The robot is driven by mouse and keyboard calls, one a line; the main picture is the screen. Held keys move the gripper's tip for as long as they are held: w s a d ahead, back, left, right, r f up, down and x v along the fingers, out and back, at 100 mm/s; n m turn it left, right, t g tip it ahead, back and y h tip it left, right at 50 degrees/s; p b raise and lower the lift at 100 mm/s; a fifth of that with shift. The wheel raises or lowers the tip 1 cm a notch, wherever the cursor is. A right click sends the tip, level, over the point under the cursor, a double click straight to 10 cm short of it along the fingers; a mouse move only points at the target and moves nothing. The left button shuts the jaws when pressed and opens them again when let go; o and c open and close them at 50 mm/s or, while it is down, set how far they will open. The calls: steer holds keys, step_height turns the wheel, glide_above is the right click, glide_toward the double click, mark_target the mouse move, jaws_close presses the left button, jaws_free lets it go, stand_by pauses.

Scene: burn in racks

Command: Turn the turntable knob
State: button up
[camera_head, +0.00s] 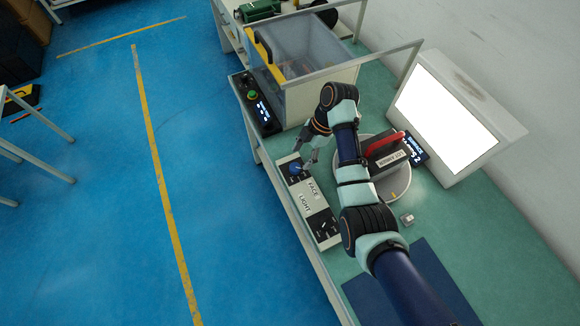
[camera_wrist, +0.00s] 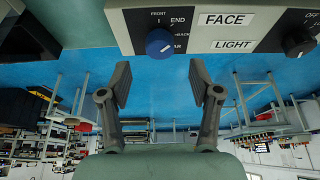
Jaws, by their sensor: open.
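The blue round knob (camera_wrist: 160,43) sits on the front of a pale control box, under a dial marked FRONT, END and BACK and beside a FACE label. In the head view the knob (camera_head: 295,169) is at the far end of the box. My gripper (camera_wrist: 160,82) is open and empty, with its fingers apart on either side of the knob's line but short of it in the picture. In the head view my gripper (camera_head: 309,162) is close beside the knob; I cannot tell whether it touches. The round turntable (camera_head: 398,190) is partly hidden behind my arm.
A black knob (camera_wrist: 299,42) is on the box's LIGHT side. A labelled block with a red handle (camera_head: 384,152) stands on the turntable. A lit white screen (camera_head: 444,118) is behind it. A black panel with a green button (camera_head: 254,97) and a clear-walled case (camera_head: 305,62) stand beyond.

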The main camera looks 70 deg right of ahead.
mark_target(295, 167)
steer(key=x, duration=0.5)
steer(key=shift+w+a+f+b, duration=0.1)
steer(key=shift+a+f+b, duration=0.05)
steer(key=shift+f+b, duration=0.2)
steer(key=shift+r, duration=0.1)
steer(key=c, duration=1.1)
